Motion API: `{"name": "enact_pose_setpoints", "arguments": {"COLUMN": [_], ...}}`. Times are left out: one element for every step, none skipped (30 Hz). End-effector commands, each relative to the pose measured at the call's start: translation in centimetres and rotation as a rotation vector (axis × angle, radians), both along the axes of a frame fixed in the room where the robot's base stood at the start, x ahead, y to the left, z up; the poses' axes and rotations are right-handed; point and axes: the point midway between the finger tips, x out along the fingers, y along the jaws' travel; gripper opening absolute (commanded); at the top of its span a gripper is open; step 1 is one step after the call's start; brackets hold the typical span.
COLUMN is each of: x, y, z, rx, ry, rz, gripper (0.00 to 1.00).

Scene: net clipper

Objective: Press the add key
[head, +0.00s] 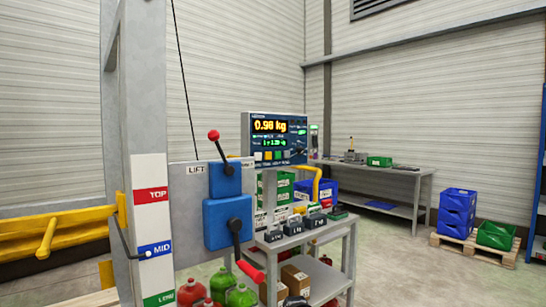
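A weighing display (278,138) with a blue-grey housing stands at the middle of the head view, behind the small bench. Its screen shows about 0.90 kg in yellow digits and a smaller green line below. A row of small coloured keys (272,155) runs along its lower edge, with yellow and green ones among them. Their labels are too small to read, so I cannot tell which is the add key. My gripper is not in view.
A grey post (146,90) with TOP and MID labels and a lift panel (194,190) with red-ended levers stand at the near left. A small bench (300,238) carries several dark weights. A long workbench (412,172) is behind.

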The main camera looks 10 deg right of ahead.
Motion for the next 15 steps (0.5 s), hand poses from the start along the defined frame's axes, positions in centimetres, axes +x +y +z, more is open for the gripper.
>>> {"name": "enact_pose_setpoints", "arguments": {"x": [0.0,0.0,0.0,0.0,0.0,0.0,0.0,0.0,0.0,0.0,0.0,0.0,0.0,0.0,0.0], "y": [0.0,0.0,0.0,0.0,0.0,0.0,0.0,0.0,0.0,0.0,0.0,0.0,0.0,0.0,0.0], "z": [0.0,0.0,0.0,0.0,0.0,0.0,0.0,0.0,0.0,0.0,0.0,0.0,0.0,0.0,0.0], "rx": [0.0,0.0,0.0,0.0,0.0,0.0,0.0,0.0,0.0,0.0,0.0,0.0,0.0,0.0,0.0], "ry": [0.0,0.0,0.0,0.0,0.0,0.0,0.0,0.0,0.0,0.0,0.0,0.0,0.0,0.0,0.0], "rz": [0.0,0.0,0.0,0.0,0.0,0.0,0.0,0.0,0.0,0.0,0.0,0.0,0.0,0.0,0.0], "gripper": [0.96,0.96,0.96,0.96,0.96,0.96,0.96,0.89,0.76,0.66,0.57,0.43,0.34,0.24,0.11]}}
